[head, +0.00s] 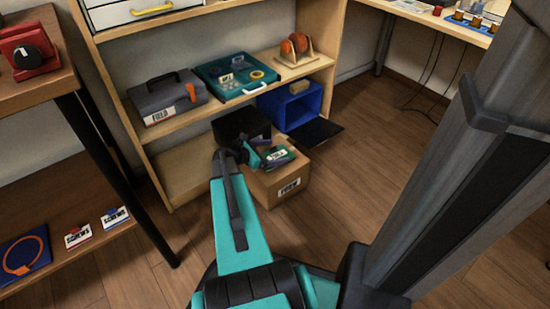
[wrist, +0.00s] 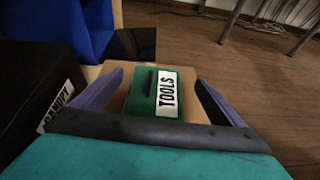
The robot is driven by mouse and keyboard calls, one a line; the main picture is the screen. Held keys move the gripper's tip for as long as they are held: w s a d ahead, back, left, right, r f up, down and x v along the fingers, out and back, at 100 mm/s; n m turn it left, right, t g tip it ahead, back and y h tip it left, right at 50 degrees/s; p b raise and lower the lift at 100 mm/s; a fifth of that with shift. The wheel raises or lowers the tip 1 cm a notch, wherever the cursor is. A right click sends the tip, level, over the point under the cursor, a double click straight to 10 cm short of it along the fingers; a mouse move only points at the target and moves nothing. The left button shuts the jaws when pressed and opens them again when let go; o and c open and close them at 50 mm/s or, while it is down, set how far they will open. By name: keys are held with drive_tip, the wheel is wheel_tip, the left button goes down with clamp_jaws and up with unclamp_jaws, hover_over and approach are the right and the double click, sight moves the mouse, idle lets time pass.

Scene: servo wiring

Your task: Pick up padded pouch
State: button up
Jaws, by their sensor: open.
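The padded pouch is most likely the green piece with a white "TOOLS" label (wrist: 143,95), lying on top of a cardboard box (head: 262,188). In the head view the pouch (head: 283,152) shows just right of my gripper, partly covered by it. My gripper (head: 258,158) is open. In the wrist view its two purple-grey fingers (wrist: 160,84) stand left and right of the pouch, apart from each other, with nothing held. I cannot tell how far above the pouch the fingertips are. The pouch's near end is hidden behind the dark gripper edge.
A black box (wrist: 30,85) with a white label stands close on the left. A blue open bin (head: 312,103) with a dark flap (head: 316,133) is behind. A shelf (head: 180,128) holds a grey case (head: 160,97) and a teal tray (head: 222,90). Wooden floor is free at right.

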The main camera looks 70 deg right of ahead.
sight(283, 149)
drive_tip(key=shift+b+x, duration=1.3)
drive_tip(key=shift+x, duration=0.95)
drive_tip(key=shift+w+d+r, duration=0.1)
drive_tip(key=shift+d+r, duration=0.05)
drive_tip(key=c, duration=1.2)
drive_tip(key=shift+r, duration=0.1)
